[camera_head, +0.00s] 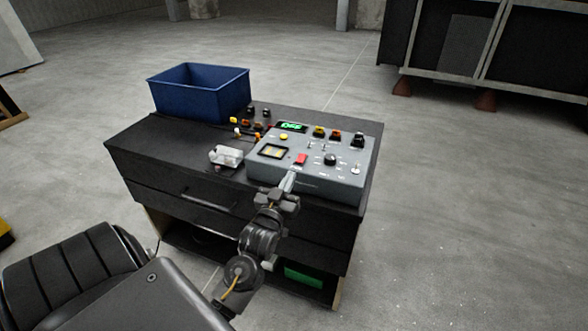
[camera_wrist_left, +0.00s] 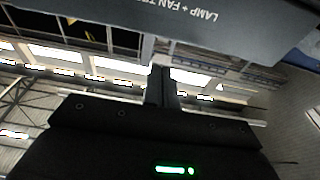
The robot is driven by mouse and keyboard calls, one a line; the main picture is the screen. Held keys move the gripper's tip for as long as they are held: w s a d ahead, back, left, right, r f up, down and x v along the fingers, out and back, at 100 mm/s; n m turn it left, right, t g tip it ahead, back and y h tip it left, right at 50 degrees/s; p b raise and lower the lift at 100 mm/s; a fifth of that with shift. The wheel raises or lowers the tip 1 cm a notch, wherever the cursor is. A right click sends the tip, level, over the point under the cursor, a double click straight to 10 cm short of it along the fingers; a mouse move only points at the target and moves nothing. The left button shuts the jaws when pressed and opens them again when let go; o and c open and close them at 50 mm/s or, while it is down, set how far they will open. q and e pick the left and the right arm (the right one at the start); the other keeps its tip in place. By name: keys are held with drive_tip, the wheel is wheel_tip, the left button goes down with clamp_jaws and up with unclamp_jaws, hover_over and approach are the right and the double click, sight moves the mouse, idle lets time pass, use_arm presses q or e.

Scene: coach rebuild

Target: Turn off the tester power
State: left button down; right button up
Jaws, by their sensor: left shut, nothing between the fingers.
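The tester (camera_head: 324,182) is a grey box with a sloped panel on the dark bench top. Its panel carries a red switch (camera_head: 301,158), a black knob (camera_head: 331,159), a yellow button (camera_head: 283,137), a small meter (camera_head: 271,151) and a green lit display (camera_head: 292,127). In the left wrist view the tester's front (camera_wrist_left: 215,22) fills the top, with "LAMP + FAN" lettering. My left gripper (camera_head: 289,180) is shut and empty at the tester's front edge, just below the red switch. Whether it touches the box I cannot tell. Its shut fingers show in the left wrist view (camera_wrist_left: 161,85). My right gripper is out of view.
A blue bin (camera_head: 200,92) stands at the bench's back left. A small clear-and-white part (camera_head: 226,155) lies left of the tester, with several coloured connectors behind it. The bench (camera_head: 150,146) has drawers and a lower shelf with a green item (camera_head: 304,275).

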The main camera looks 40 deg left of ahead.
use_arm(q)
drive_tip(key=shift+s+d+f, duration=0.2)
drive_tip(key=shift+s+f, duration=0.05)
drive_tip(key=shift+s, duration=0.25)
drive_tip(key=shift+s+d+f, duration=0.15)
drive_tip(key=shift+s+f, duration=0.1)
drive_tip(key=shift+s, duration=0.2)
drive_tip(key=d+f+m+g+h, duration=0.1)
drive_tip(key=d+f+g+h, duration=0.1)
drive_tip(key=f, duration=1)
drive_tip(key=d+f+m+g+h, duration=0.1)
drive_tip(key=d+f+g, duration=0.15)
drive_tip(key=f, duration=0.85)
drive_tip(key=s+d+f+m+g+h, duration=0.15)
drive_tip(key=s+f, duration=0.25)
drive_tip(key=f, duration=0.5)
drive_tip(key=s+d+f+g+h, duration=0.1)
drive_tip(key=s+d+f+g, duration=0.25)
drive_tip(key=f, duration=0.55)
drive_tip(key=s+d+f+m+g, duration=0.2)
drive_tip(key=s+f+g, duration=0.2)
drive_tip(key=s+f, duration=1)
drive_tip(key=s+f+g, duration=0.2)
drive_tip(key=s, duration=0.8)
drive_tip(key=s+d+f+g+h, duration=0.1)
drive_tip(key=s+f+g, duration=0.1)
drive_tip(key=s, duration=0.9)
drive_tip(key=shift+d+f+m, duration=0.2)
drive_tip(key=shift+f+m, duration=0.15)
drive_tip(key=shift+f, duration=0.45)
